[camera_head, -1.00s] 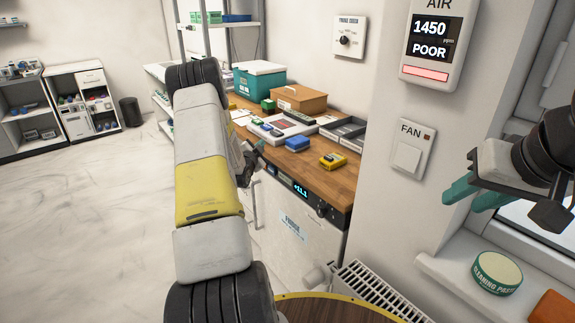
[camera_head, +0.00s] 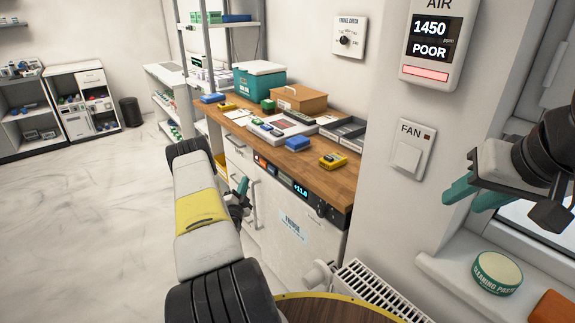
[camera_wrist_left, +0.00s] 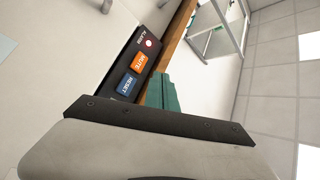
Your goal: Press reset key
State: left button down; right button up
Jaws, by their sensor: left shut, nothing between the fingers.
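The fridge control panel (camera_head: 285,178) sits on the front under the wooden counter. In the left wrist view the blue reset key (camera_wrist_left: 127,85) lies beside the orange mute key (camera_wrist_left: 138,63), with a red alarm light (camera_wrist_left: 149,43) beyond. My left gripper (camera_head: 243,186) is shut and empty, in front of the fridge, below the panel in the head view. In the left wrist view its teal fingers (camera_wrist_left: 163,92) appear right beside the reset key; contact cannot be told. My right gripper (camera_head: 457,198) is open and empty by the window at the right.
The counter (camera_head: 338,177) holds a yellow device (camera_head: 332,160), a blue device (camera_head: 297,143) and trays above the panel. The fridge door handle (camera_head: 255,205) stands out near my left gripper. A radiator (camera_head: 375,290) and a round table (camera_head: 335,309) are close in front.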

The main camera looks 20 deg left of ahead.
pick_arm(q)
jog(key=shift+w, duration=0.1)
send_near(268, 167)
jog(key=shift+a+x, duration=0.2)
jog(key=shift+x, duration=0.95)
jog(key=shift+a+x, duration=0.2)
jog(key=shift+x, duration=0.95)
jog(key=shift+r, duration=0.1)
jog(key=shift+w+d, duration=0.2)
jog(key=shift+w+d, duration=0.3)
jog(key=shift+w, duration=0.2)
dwell(1.0)
jog(key=shift+s+a, duration=0.1)
jog(key=shift+s, duration=0.1)
jog(key=shift+s+a, duration=0.35)
jog(key=shift+s, duration=0.25)
jog(key=shift+s+a, duration=0.1)
jog(key=shift+s+a, duration=0.65)
jog(key=shift+s, duration=0.35)
jog(key=shift+s+a, duration=0.65)
jog(key=shift+s, duration=0.35)
